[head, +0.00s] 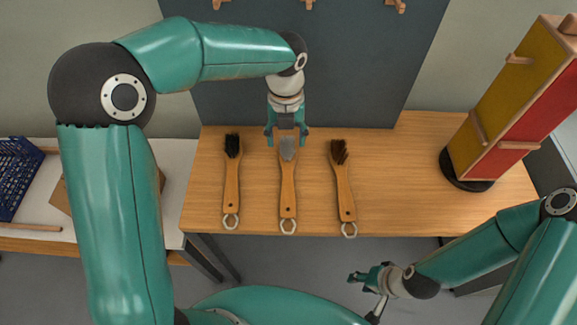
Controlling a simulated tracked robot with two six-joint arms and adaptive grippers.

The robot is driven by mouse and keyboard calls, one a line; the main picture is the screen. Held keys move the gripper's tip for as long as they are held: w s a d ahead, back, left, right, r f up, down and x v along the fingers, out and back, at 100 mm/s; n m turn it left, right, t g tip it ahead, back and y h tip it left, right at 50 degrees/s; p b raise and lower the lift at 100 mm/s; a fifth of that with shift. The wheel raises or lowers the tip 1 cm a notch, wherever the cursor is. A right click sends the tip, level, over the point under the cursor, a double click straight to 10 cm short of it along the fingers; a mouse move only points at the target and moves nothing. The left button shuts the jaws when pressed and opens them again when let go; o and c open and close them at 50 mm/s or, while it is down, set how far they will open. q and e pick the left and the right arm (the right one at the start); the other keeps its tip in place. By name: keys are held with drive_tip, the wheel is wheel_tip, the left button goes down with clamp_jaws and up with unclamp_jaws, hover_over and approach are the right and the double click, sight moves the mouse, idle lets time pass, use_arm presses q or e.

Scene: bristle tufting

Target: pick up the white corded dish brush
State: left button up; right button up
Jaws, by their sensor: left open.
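Three wooden-handled brushes with pale cord loops lie side by side on the wooden table (400,205). The middle one, the white corded dish brush (288,185), has pale grey-white bristles at its far end. My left gripper (287,142) is open above the bristle end of this brush, its fingers on either side of the head. I cannot tell whether it touches the brush. My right gripper (358,278) is in front of the table's near edge, away from the brushes; its jaw opening is unclear.
A black-bristled brush (232,185) lies to the left and a brown-bristled brush (344,190) to the right. A red and yellow rack (515,105) stands at the table's right. A blue basket (15,170) is on a white surface at left.

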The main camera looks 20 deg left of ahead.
use_arm(q)
hover_over(288, 172)
drive_tip(key=f, duration=0.8)
drive_tip(key=shift+a+f, duration=0.2)
drive_tip(key=shift+f, duration=0.2)
wheel_tip(288, 172, down, 4)
drive_tip(key=shift+d+f+p, duration=0.15)
drive_tip(key=shift+p, duration=0.65)
drive_tip(key=shift+f, duration=0.6)
clamp_jaws()
